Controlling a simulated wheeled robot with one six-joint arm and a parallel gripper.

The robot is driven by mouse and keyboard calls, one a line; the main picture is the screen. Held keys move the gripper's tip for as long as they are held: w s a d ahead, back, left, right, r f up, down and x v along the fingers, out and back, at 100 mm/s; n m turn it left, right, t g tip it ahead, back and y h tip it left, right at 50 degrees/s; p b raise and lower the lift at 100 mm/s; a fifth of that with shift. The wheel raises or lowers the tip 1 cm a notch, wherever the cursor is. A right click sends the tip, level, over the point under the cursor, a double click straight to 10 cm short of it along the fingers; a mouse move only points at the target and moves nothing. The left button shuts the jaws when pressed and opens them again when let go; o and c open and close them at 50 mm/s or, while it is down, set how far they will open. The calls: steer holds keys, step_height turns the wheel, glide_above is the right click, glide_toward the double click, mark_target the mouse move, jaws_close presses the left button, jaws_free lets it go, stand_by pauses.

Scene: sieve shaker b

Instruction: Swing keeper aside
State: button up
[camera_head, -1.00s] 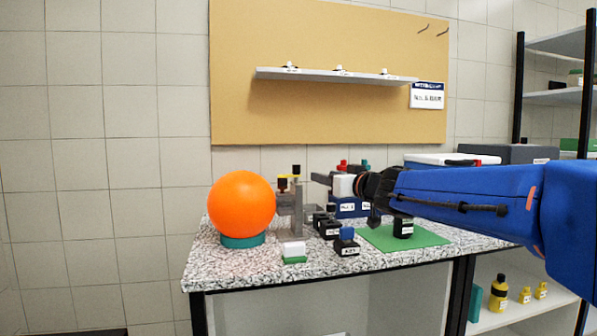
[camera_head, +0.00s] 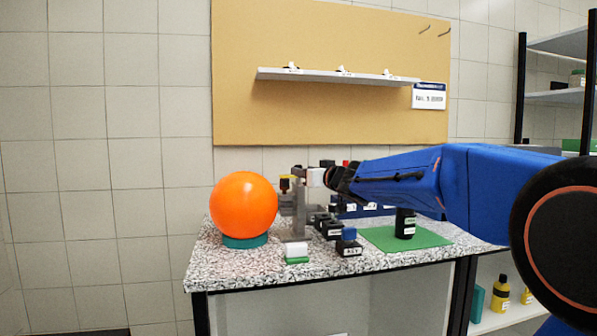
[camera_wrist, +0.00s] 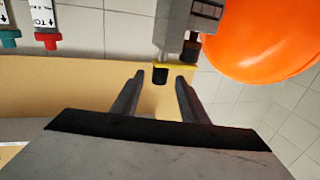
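The sieve shaker (camera_head: 297,215) is a grey metal post on the bench, beside an orange ball. In the wrist view a thin yellow strip (camera_wrist: 180,66) runs under a grey block, with a black knob (camera_wrist: 160,75) at one end. My gripper (camera_wrist: 160,79) is open, its two dark fingers on either side of the black knob in the picture. I see no contact, and the depth between knob and fingertips is unclear.
The orange ball (camera_head: 243,204) sits on a teal ring close left of the post. Small black labelled blocks (camera_head: 348,243) and a white-and-green block (camera_head: 297,252) stand in front. A black bottle (camera_head: 405,224) stands on the green mat (camera_head: 435,238) at right.

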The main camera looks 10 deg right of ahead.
steer(key=shift+x, duration=2.4)
jaws_close()
